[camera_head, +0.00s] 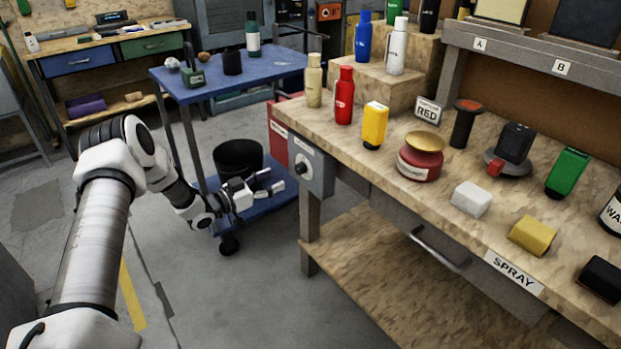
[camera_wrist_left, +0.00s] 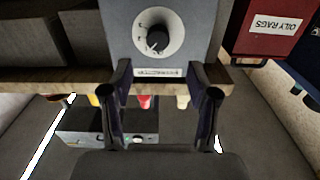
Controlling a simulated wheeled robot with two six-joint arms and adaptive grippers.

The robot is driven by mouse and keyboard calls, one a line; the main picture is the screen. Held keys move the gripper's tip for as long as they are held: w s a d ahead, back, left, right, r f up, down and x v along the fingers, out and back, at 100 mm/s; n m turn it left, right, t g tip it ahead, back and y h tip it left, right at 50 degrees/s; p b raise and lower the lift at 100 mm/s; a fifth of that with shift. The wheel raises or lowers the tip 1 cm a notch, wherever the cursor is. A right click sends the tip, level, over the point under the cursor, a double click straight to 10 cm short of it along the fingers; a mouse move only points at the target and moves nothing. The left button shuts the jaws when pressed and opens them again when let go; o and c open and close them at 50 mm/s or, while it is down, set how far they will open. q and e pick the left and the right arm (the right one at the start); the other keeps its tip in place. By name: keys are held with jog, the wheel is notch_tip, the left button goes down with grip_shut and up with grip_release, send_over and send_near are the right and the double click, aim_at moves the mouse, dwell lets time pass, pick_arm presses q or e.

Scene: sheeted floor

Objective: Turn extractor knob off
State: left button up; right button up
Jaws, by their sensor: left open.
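The extractor knob (camera_head: 302,169) is a small dark knob on a pale round dial. It sits on a grey box (camera_head: 322,172) at the left end of the wooden workbench. In the left wrist view the black knob (camera_wrist_left: 157,39) is near the top middle, with a white label strip (camera_wrist_left: 157,72) below the dial. My left gripper (camera_head: 274,179) is open and empty, left of the box and apart from the knob. Its two fingers (camera_wrist_left: 164,78) point towards the box in the left wrist view. My right gripper is not in view.
A red box labelled "OILY RAGS" (camera_wrist_left: 275,25) is beside the grey box. A blue cart (camera_head: 215,86) stands behind my left arm. The workbench (camera_head: 395,205) carries bottles, sponges and a red pot (camera_head: 420,160). A drawer handle (camera_head: 440,250) sticks out in front.

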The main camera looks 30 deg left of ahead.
aim_at(297, 170)
pick_arm(q)
jog(key=b+x, duration=0.1)
jog(key=x, duration=0.6)
jog(key=shift+w+d, duration=0.3)
grip_shut()
